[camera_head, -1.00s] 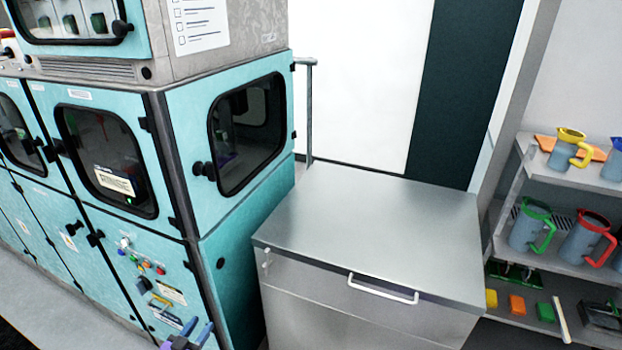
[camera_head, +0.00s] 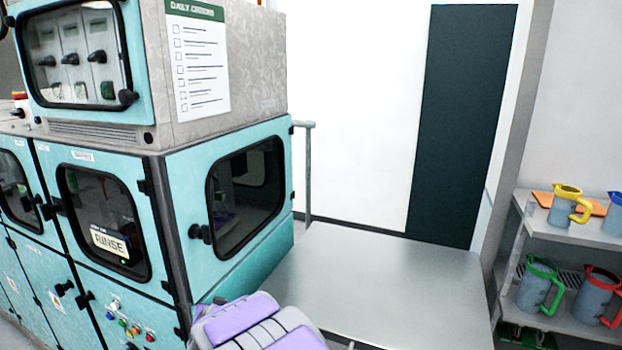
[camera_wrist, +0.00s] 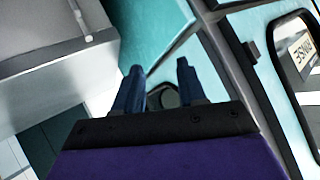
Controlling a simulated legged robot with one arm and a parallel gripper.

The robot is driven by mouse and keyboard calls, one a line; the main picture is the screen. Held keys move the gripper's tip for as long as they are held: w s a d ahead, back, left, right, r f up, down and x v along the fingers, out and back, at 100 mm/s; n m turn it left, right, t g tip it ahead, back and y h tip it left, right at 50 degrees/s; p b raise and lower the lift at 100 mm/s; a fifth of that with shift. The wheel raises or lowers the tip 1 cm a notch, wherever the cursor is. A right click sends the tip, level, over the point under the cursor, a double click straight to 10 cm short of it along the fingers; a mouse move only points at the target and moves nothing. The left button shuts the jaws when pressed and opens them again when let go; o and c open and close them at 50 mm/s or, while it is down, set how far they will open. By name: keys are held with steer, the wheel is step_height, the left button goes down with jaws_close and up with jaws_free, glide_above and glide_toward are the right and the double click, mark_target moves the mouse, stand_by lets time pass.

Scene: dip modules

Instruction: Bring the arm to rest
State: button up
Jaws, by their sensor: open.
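My gripper (camera_wrist: 159,86) shows in the wrist view with its two dark blue fingers apart and nothing between them. Behind the fingers are the teal machine's side (camera_wrist: 152,45) and a dark round knob (camera_wrist: 165,97). In the head view, part of my purple and grey arm (camera_head: 255,322) rises at the bottom middle, in front of the teal machine (camera_head: 180,215) and the steel cabinet top (camera_head: 375,285). The fingertips are not visible in the head view.
The steel cabinet top is bare. A shelf (camera_head: 575,232) at the right holds jugs with yellow, green and red handles. A metal post (camera_head: 308,175) stands behind the machine. The machine has protruding door knobs (camera_head: 200,233) and a window labelled RINSE (camera_head: 108,241).

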steer(key=s+d+r+g, duration=0.2)
steer(key=s+d+r, duration=0.25)
steer(key=d, duration=0.35)
steer(key=s+d+g+h, duration=0.1)
steer(key=s+d+g, duration=0.2)
steer(key=s+d, duration=0.7)
steer(key=s+d+g+h, duration=0.1)
steer(key=s+d+g, duration=0.2)
steer(key=s+d, duration=0.7)
steer(key=s+d+g+h, duration=0.2)
steer(key=s+d, duration=0.8)
steer(key=s, duration=1)
steer(key=shift+d+r+g, duration=0.15)
steer(key=shift+r+g, duration=0.2)
steer(key=shift+g, duration=0.75)
